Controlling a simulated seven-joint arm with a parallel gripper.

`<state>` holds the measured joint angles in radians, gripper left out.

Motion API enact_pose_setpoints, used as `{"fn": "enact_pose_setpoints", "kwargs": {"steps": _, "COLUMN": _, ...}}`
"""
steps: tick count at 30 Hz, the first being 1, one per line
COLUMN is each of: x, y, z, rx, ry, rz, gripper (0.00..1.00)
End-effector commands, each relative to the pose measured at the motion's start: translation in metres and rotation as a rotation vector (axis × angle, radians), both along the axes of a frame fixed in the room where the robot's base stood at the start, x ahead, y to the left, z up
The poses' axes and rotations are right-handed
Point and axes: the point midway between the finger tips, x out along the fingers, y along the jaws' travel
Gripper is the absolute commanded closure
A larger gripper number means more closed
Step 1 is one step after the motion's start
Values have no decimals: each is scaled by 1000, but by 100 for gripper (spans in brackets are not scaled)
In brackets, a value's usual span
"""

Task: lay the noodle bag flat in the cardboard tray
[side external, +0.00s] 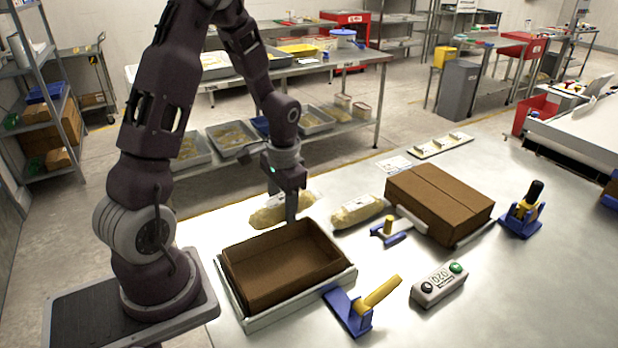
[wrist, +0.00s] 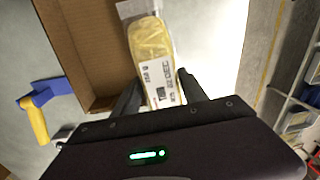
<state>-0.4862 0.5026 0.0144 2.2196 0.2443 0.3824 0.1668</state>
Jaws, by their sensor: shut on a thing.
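The noodle bag (side external: 268,214) is a pale yellow clear pouch with a white label. My gripper (side external: 291,212) points down and is shut on it, behind the open cardboard tray. In the wrist view the bag (wrist: 150,50) lies between the two fingers (wrist: 160,92), its printed label towards me; its far end is near the tray's edge. The open brown cardboard tray (side external: 325,245) is empty and sits in a pale metal frame (side external: 300,307). It also shows at the left of the wrist view (wrist: 65,25). I cannot tell whether the bag touches the table.
A second yellow bag (side external: 358,212) lies right of my gripper. A closed brown carton (side external: 440,200) stands beyond it. Blue clamps with yellow handles (side external: 378,292) (side external: 388,229), a black-handled clamp (side external: 523,212) and a button box (side external: 438,284) stand nearby. The front right table is clear.

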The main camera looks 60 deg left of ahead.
Motion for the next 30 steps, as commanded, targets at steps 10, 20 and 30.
{"fn": "enact_pose_setpoints", "kwargs": {"steps": 10, "x": -46, "y": -46, "z": -2, "rx": -1, "ry": 5, "rz": -111, "gripper": 100}}
{"fn": "enact_pose_setpoints", "kwargs": {"steps": 20, "x": -46, "y": -45, "z": -21, "rx": 0, "ry": 5, "rz": -108, "gripper": 100}}
{"fn": "enact_pose_setpoints", "kwargs": {"steps": 30, "x": -46, "y": -45, "z": -21, "rx": 0, "ry": 5, "rz": -108, "gripper": 24}}
